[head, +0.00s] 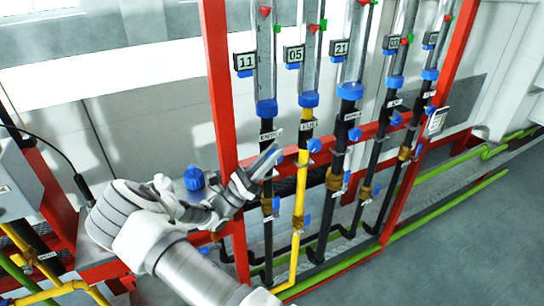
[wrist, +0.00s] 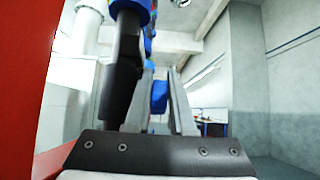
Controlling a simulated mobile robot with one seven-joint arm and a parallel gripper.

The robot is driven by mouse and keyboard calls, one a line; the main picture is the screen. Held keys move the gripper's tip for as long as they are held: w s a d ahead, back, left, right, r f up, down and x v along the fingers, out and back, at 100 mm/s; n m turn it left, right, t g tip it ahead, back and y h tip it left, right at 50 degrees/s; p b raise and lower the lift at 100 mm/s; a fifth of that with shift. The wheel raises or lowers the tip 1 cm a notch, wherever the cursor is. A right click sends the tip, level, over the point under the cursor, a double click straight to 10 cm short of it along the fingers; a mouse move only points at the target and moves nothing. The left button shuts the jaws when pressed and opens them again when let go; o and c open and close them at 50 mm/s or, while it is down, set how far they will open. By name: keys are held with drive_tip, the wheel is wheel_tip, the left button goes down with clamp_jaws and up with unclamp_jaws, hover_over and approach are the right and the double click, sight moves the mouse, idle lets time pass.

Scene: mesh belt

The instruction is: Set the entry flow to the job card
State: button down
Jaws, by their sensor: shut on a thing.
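My gripper (head: 268,160) is at the leftmost black pipe, just below a small label that seems to read ENTRY (head: 269,135). It is shut on the blue knob (wrist: 159,97) of that pipe, which shows between the fingers in the wrist view. The flow tube (head: 265,75) above has a number tag 11 (head: 245,62), a red pointer (head: 265,12) and a green marker (head: 277,28) near its top. A white card (head: 437,121) hangs on the right red post; its writing is too small to read.
More tubes stand to the right, with tags such as 05 (head: 293,56) and 21 (head: 340,50) and blue knobs (head: 314,145) below. A red post (head: 222,100) stands close left of my gripper. Green pipes (head: 440,210) run along the floor, which is open at right.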

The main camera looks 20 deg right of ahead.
idle(0.4)
drive_tip(key=c, duration=1)
unclamp_jaws()
drive_tip(key=shift+c, duration=0.2)
drive_tip(key=shift+a+f, duration=0.1)
drive_tip(key=shift+f, duration=0.05)
drive_tip(key=a+b, duration=0.2)
drive_tip(key=a, duration=1)
drive_tip(key=shift+s+a+f, duration=0.2)
drive_tip(key=shift+a+f, duration=0.1)
drive_tip(key=shift+a, duration=0.05)
